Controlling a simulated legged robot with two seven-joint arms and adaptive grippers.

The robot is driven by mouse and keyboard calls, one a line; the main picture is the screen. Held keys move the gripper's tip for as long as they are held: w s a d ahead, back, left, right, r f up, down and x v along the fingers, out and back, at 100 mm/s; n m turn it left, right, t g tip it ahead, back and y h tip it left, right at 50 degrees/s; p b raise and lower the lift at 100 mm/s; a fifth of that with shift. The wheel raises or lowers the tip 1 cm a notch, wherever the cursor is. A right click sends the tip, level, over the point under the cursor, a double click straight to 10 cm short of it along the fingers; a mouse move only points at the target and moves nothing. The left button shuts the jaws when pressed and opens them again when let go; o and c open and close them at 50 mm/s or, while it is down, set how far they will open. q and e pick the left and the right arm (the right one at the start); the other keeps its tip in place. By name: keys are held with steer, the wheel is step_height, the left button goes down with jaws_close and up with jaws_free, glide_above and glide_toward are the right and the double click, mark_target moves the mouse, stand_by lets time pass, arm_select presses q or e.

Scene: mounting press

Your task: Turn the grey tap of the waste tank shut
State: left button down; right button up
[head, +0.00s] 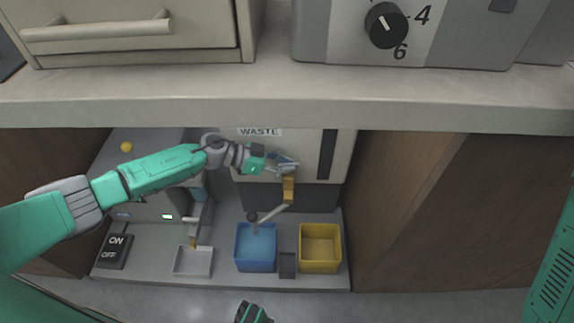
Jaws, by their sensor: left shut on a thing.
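The waste tank (296,148) is a pale box with a WASTE label and a dark vertical strip, under the counter at the back. My left gripper (288,164) reaches in front of its lower part and is shut on the grey tap, just above a brass-coloured piece (289,190). The fingers hide most of the tap, so how far it is turned cannot be told. A pale lever or pipe (272,213) slants from below the brass piece down to a dark knob over the blue bin (256,262).
A yellow bin (320,248) stands right of the blue one. A grey tray (193,262) and an ON/OFF switch (115,250) are to the left. The counter edge (290,113) hangs above, with a brown side panel (400,200) on the right.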

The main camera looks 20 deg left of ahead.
arm_select(q)
steer(key=shift+a, duration=0.1)
steer(key=c, duration=1.6)
jaws_free()
steer(key=shift+a, duration=0.1)
steer(key=v, duration=1.1)
steer(key=shift+s+a+r, duration=0.1)
steer(key=shift+a+r, duration=0.1)
steer(key=shift+a, duration=0.1)
